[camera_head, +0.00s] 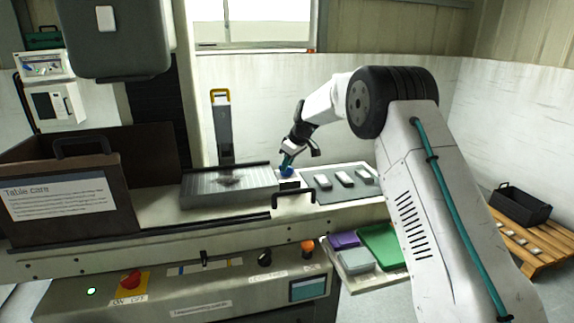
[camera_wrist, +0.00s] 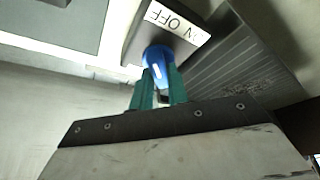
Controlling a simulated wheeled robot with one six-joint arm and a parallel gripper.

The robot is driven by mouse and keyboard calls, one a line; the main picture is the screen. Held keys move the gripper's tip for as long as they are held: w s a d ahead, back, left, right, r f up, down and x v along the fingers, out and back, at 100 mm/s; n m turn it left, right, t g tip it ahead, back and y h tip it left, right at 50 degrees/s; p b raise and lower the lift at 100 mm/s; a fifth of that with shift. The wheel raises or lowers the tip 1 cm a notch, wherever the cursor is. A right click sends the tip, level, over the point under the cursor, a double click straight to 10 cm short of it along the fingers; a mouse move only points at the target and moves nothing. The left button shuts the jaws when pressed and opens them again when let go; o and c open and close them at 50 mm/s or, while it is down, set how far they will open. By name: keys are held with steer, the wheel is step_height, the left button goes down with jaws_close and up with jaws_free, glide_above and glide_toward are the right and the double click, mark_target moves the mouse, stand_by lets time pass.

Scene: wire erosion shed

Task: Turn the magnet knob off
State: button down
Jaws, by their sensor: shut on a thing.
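The blue magnet knob (camera_wrist: 157,60) shows in the wrist view, with a white mark on its face and a white ON/OFF label (camera_wrist: 177,21) beside it. The teal fingers of my gripper (camera_wrist: 158,88) are shut on the knob. In the head view, my gripper (camera_head: 287,163) reaches down to the small blue knob (camera_head: 286,172) at the right end of the grey ribbed magnetic plate (camera_head: 228,187). The plate also shows in the wrist view (camera_wrist: 240,60). The fingers hide part of the knob, and I cannot tell from its mark which setting it points to.
A grey mat (camera_head: 335,190) with several metal blocks lies right of the knob. A dark panel with a "Table care" sign (camera_head: 62,195) stands at left. A black handle (camera_head: 293,192) rises at the bench's front edge. Purple and green trays (camera_head: 382,245) sit lower right.

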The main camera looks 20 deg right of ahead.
steer(key=shift+n, duration=0.3)
steer(key=c, duration=1.4)
jaws_free()
steer(key=shift+d, duration=0.1)
steer(key=shift+o, duration=0.2)
steer(key=v, duration=0.7)
steer(key=shift+r, duration=0.4)
steer(key=shift+d, duration=0.1)
